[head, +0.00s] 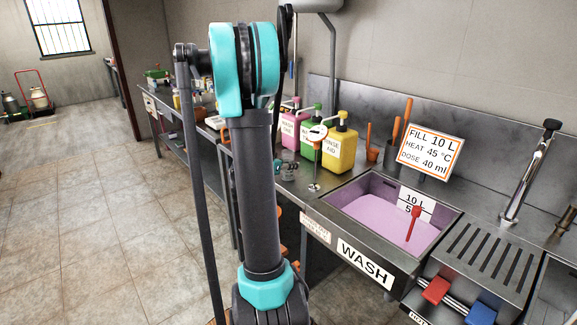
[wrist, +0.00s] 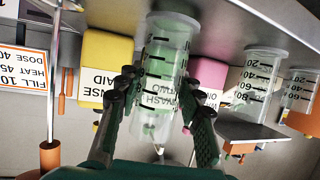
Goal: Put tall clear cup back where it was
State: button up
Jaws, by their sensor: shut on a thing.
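A tall clear cup (wrist: 164,62) with dark graduation marks is between the two fingers of my gripper (wrist: 158,88) in the wrist view. The gripper is shut on it, with a finger on each side. A green bottle shows through the cup's clear wall. Two other clear graduated cups, a middle one (wrist: 262,82) and a smaller one (wrist: 299,91), are to the right, beside a grey metal ledge (wrist: 250,131).
A pink bottle (head: 290,130), a green bottle (head: 311,127) and a yellow bottle (head: 341,148) stand close together behind the sink (head: 447,218). A sign (head: 431,151) stands at the right.

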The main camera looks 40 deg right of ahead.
jog(key=shift+f, duration=0.2)
jog(key=shift+f, duration=0.1)
jog(key=o, duration=1.3)
jog(key=shift+a, duration=0.1)
jog(key=v, duration=1.2)
jog(key=s+a+f+n+y, duration=0.4)
jog(key=s+a+n, duration=0.1)
jog(key=a, duration=0.4)
jog(key=s+a+f+n+y, duration=0.4)
jog(key=s+a+f, duration=0.1)
jog(key=a, duration=0.4)
jog(key=s+a+f+n+y, duration=0.4)
jog(key=s+a+n+y, duration=0.1)
jog(key=a, duration=0.3)
jog(key=shift+s+a+f+n, duration=0.2)
jog(key=shift+a+f+n, duration=0.1)
jog(key=shift+a+f, duration=0.1)
